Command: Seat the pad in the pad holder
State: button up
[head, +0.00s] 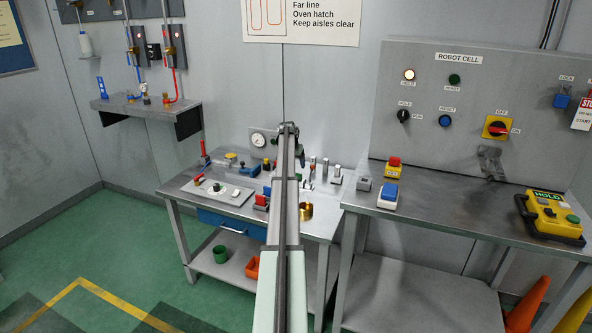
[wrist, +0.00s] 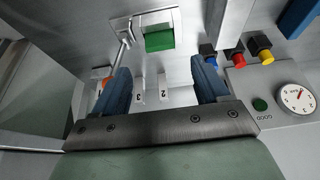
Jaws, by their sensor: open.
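My gripper (wrist: 161,84) is open in the wrist view. Its two blue fingers are wide apart with nothing held between them. In the head view my arm reaches over the left workbench and hides part of it. I cannot tell for sure which thing is the pad or the pad holder. A green block (wrist: 160,39) sits in a pale frame beyond the fingertips in the wrist view. A red block (head: 262,199) stands on the bench just left of my arm in the head view. White tags marked 3 and 2 show between my fingers.
The left workbench (head: 180,185) holds a white panel (head: 222,191), a brass cup (head: 306,210) and several upright metal posts. A round gauge (wrist: 295,96) and coloured buttons are at the right in the wrist view. The right bench (head: 440,205) has bare room in its middle.

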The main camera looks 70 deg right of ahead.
jog(key=shift+v, duration=2.15)
